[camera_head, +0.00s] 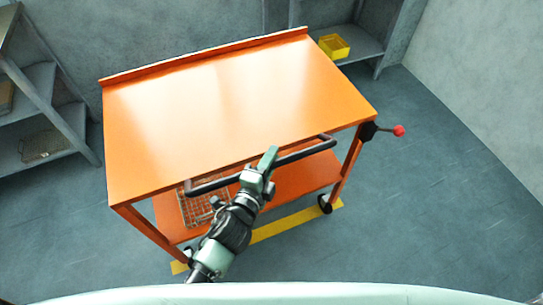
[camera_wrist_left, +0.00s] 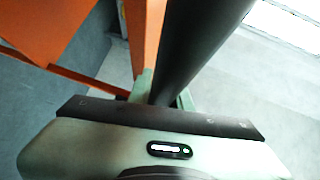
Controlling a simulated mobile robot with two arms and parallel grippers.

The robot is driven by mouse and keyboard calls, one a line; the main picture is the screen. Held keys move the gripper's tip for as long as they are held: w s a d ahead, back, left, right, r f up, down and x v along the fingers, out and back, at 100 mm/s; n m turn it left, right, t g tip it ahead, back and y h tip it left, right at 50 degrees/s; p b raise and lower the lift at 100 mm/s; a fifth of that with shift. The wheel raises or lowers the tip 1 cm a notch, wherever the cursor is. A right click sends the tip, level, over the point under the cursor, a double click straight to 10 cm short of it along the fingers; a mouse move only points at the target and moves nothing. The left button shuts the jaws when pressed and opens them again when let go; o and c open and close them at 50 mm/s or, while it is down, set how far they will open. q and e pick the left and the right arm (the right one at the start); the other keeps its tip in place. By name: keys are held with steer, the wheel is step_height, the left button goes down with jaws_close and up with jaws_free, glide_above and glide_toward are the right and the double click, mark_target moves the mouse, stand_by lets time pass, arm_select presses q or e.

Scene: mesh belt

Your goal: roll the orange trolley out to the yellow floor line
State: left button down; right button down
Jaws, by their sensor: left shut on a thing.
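The orange trolley (camera_head: 230,105) fills the middle of the head view, with a bare flat top, a raised back rim and a lower shelf. A dark push handle (camera_head: 305,150) runs along its near side. My left gripper (camera_head: 266,168) is shut on this handle near its middle. In the left wrist view the dark bar (camera_wrist_left: 200,45) passes between the fingers. The yellow floor line (camera_head: 285,224) shows under the trolley's near side, partly hidden by the trolley and my left arm. The front right wheel (camera_head: 325,203) is at the line. My right gripper is not in view.
A wire basket (camera_head: 203,208) sits on the trolley's lower shelf. A lever with a red knob (camera_head: 398,131) sticks out at the right corner. Grey shelves stand at the left (camera_head: 45,150) and back right, the latter with a yellow bin (camera_head: 333,46). Floor is clear at right.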

arm_select(q)
steer(key=shift+f, duration=0.15)
steer(key=c, duration=1.3)
jaws_free()
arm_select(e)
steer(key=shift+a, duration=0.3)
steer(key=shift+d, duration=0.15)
arm_select(q)
steer(key=b+v, duration=0.1)
steer(key=v, duration=0.7)
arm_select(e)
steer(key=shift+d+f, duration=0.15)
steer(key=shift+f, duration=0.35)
arm_select(q)
steer(key=shift+w, duration=0.1)
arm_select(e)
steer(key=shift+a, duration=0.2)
